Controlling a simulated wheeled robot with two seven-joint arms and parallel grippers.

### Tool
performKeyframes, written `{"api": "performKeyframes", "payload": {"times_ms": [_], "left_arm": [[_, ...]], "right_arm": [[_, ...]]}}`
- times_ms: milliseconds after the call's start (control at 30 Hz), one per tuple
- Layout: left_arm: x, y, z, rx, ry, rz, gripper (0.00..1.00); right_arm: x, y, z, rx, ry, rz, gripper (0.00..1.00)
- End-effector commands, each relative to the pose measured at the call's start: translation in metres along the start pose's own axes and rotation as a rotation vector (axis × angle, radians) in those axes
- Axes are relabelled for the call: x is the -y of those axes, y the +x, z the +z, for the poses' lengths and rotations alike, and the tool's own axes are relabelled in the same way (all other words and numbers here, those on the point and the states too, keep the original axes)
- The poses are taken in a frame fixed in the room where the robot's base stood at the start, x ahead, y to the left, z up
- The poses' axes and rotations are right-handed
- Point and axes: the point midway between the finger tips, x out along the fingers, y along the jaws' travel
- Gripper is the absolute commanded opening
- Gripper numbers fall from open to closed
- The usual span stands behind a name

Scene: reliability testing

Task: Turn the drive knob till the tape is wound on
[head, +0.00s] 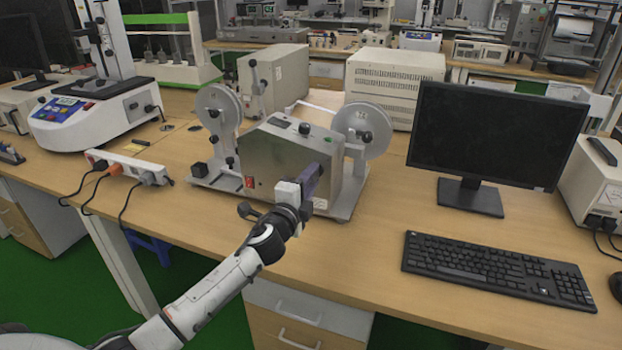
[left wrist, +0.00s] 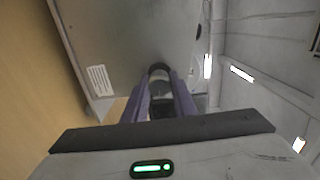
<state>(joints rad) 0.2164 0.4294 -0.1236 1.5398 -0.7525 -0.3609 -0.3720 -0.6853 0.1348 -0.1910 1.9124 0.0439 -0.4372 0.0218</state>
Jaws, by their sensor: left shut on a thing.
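The tape machine (head: 285,160) is a metal box on a base plate on the bench. A left reel (head: 218,110) and a right reel (head: 363,130) stand on its two sides. My left gripper (head: 316,178) is at the machine's front face. In the left wrist view its purple fingers (left wrist: 160,88) are shut on the dark round drive knob (left wrist: 159,69). The fingers hide most of the knob in the head view. I cannot tell how much tape is on either reel. My right gripper is not in view.
A monitor (head: 490,140) and keyboard (head: 497,268) stand on the right of the bench (head: 390,270). A power strip (head: 130,167) with cables lies left of the machine. Beige cabinets (head: 390,80) stand behind it. Bare bench lies between machine and keyboard.

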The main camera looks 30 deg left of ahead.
Motion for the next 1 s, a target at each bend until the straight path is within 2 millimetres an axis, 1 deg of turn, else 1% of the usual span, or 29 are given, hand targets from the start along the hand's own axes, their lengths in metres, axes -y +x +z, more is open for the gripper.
{"api": "performKeyframes", "payload": {"times_ms": [167,200,300,567,667,767,1000], "left_arm": [[-0.002,0.000,0.001,0.002,0.000,0.003,0.02],[-0.002,0.000,0.001,0.002,0.000,0.003,0.30],[-0.001,0.000,0.001,0.002,-0.001,0.002,0.43],[0.000,0.000,0.000,0.001,-0.002,0.001,0.43],[-0.001,-0.005,0.000,0.000,-0.001,0.002,0.43],[-0.001,-0.017,0.000,0.000,-0.001,0.002,0.43],[-0.003,-0.065,0.000,-0.001,-0.001,0.004,0.43]], "right_arm": [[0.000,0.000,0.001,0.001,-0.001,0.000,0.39],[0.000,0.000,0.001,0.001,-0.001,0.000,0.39],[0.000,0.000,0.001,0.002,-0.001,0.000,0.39],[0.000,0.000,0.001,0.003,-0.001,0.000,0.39],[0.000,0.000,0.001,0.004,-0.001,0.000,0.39],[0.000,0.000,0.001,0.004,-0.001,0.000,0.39],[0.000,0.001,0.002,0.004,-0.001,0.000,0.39]]}}
